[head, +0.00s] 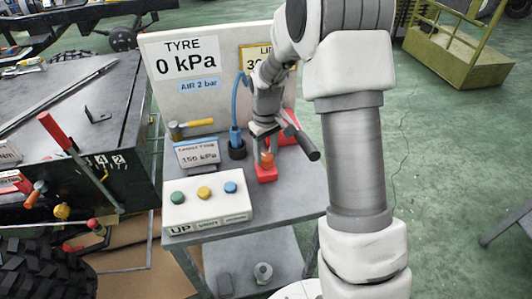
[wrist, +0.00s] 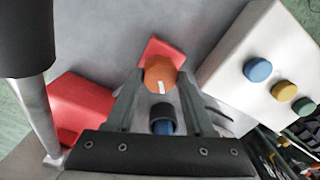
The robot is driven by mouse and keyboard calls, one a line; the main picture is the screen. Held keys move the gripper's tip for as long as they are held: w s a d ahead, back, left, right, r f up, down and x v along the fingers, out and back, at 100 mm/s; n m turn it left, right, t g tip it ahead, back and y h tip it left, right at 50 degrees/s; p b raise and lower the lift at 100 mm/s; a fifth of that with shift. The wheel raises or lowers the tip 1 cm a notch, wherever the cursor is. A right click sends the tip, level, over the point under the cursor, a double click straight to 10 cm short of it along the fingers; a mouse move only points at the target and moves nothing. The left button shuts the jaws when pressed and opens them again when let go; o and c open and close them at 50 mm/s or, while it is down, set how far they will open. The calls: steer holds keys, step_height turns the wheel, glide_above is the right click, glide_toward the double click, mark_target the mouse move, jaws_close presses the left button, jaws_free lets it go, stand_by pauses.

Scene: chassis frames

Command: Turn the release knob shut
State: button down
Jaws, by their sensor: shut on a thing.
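The release knob (wrist: 161,76) is a round orange knob with a white mark on its face, beside a red base part (wrist: 163,49) on the grey bench top. In the head view the knob (head: 267,160) sits on a red block (head: 266,173). My gripper (wrist: 160,84) points down at the knob, with a fingertip on each side, and is shut on it. In the head view my gripper (head: 264,140) partly covers the knob's upper part.
A white box (head: 207,205) with green, yellow and blue buttons stands in front. A gauge (head: 197,153) reads 150 kPa. A blue hose (head: 236,100) with a black ring stands left of my gripper. A board behind reads TYRE 0 kPa (head: 185,56). A black handle (head: 304,142) angles out to the right.

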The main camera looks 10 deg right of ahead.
mark_target(266, 157)
steer(key=m, duration=0.4)
steer(key=shift+m, duration=1.8)
steer(key=shift+c, duration=1.4)
jaws_free()
steer(key=shift+r, duration=0.1)
step_height(266, 157, up, 17)
steer(key=p, duration=0.2)
steer(key=shift+r, duration=0.15)
